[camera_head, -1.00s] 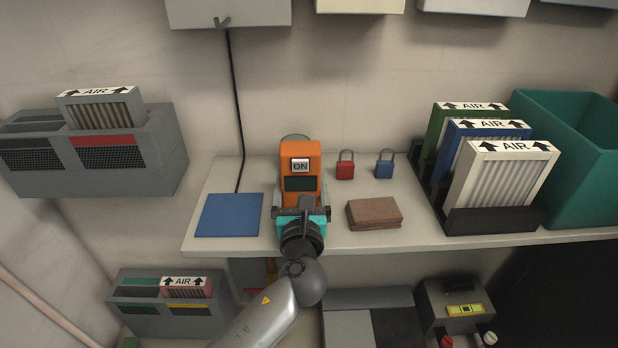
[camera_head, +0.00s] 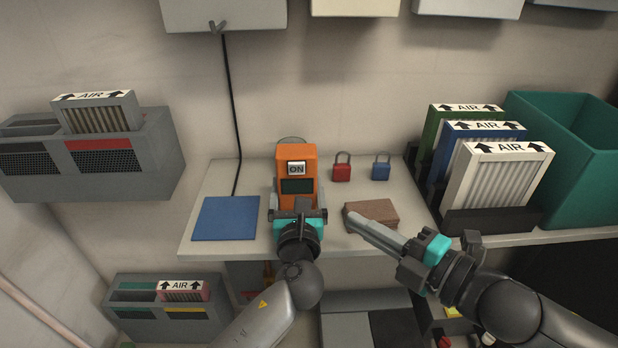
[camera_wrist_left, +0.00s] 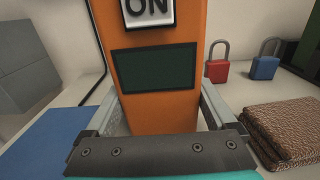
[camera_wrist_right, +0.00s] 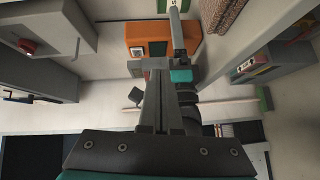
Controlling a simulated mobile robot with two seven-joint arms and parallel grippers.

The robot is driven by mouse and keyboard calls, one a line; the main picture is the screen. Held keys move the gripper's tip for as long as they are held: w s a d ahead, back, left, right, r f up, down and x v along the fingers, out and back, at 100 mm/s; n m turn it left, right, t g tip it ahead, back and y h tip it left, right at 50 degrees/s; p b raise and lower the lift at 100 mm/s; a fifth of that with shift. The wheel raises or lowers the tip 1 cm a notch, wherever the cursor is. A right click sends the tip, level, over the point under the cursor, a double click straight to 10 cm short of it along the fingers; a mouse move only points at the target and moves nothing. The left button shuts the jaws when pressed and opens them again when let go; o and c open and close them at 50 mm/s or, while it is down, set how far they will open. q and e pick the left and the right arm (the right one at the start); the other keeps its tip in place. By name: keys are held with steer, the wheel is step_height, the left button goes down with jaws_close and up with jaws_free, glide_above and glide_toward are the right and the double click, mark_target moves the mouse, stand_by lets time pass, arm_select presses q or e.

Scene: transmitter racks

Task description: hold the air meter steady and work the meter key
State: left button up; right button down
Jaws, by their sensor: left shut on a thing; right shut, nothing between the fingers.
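The orange air meter (camera_head: 312,190) stands upright on the shelf, its dark screen (camera_head: 297,186) facing me. The light meter key (camera_head: 296,168), marked ON, sits above the screen. In the left wrist view the meter (camera_wrist_left: 150,115) fills the space between the fingers. My left gripper (camera_head: 298,212) is shut on the meter's lower part, one finger on each side. My right gripper (camera_head: 354,221) is shut and empty, its fingers together, to the right of the meter and apart from it, overlapping the brown block in the head view.
A blue mat (camera_head: 226,218) lies left. Several AIR filters (camera_head: 500,192) and a green bin (camera_head: 570,150) stand at the right.

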mark_target(304, 169)
arm_select(q)
steer(key=shift+f, duration=0.3)
arm_select(e)
steer(key=r+n, duration=0.1)
steer(key=r, duration=0.1)
steer(key=a+r+y, duration=0.1)
steer(key=shift+s+r+n, duration=0.1)
steer(key=shift+r+n, duration=0.3)
steer(key=shift+x, duration=4.95)
steer(key=shift+d, duration=0.1)
steer(key=shift+w, duration=1)
steer(key=shift+d+f, duration=0.1)
arm_select(q)
steer(key=shift+s, duration=0.1)
